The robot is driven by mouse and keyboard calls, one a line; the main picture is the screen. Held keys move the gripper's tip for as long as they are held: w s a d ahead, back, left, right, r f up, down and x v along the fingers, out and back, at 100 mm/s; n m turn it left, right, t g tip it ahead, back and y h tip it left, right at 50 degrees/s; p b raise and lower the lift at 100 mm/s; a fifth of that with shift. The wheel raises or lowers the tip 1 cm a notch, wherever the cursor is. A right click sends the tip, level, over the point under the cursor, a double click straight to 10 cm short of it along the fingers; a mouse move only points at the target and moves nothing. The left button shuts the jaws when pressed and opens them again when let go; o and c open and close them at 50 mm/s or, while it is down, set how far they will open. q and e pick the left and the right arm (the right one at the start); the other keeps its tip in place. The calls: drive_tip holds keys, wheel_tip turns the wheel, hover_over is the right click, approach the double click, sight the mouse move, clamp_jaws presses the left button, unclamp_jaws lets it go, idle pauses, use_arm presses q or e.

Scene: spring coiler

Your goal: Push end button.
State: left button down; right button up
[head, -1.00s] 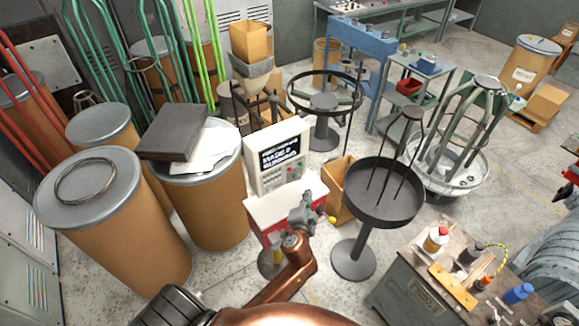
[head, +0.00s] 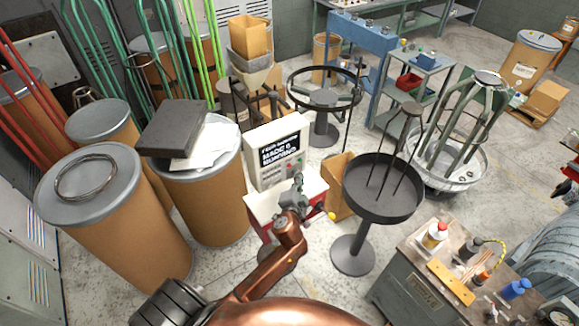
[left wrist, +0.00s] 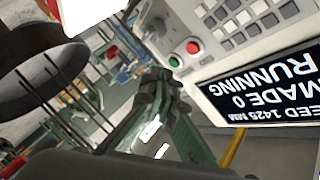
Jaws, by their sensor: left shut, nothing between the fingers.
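The white control panel (head: 272,170) stands on a red and white cabinet near the middle of the head view. Its black screen (head: 281,150) reads "MADE 0" and "RUNNING". In the left wrist view the panel face shows a red button (left wrist: 193,47) and a green button (left wrist: 174,62) side by side, close to grey keys (left wrist: 235,22). My left gripper (head: 298,180) is shut and empty in front of the panel's lower right part, hiding some of it. In the left wrist view its fingertips (left wrist: 160,78) appear near the green button; I cannot tell whether they touch. My right gripper is not in view.
A dark round tray on a stand (head: 352,208) is right of the cabinet, with an open cardboard box (head: 339,186) between them. Large drums (head: 110,225) stand at the left. A yellow-tipped knob (head: 331,216) sticks out beside my left gripper. A workbench (head: 415,285) is lower right.

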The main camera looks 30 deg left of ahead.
sight(289, 166)
use_arm(q)
drive_tip(key=a, duration=0.1)
drive_tip(key=w+a, duration=0.1)
drive_tip(key=a, duration=0.1)
drive_tip(key=shift+w+a, duration=0.15)
drive_tip(key=shift+w, duration=0.05)
idle(0.6)
drive_tip(key=shift+a, duration=0.1)
idle(0.7)
drive_tip(key=shift+w+a, duration=0.15)
drive_tip(key=shift+a, duration=0.15)
drive_tip(key=shift+w+a+p, duration=0.15)
drive_tip(key=shift+a+p, duration=0.2)
idle(0.9)
drive_tip(key=shift+s+d, duration=0.3)
drive_tip(key=shift+d, duration=0.45)
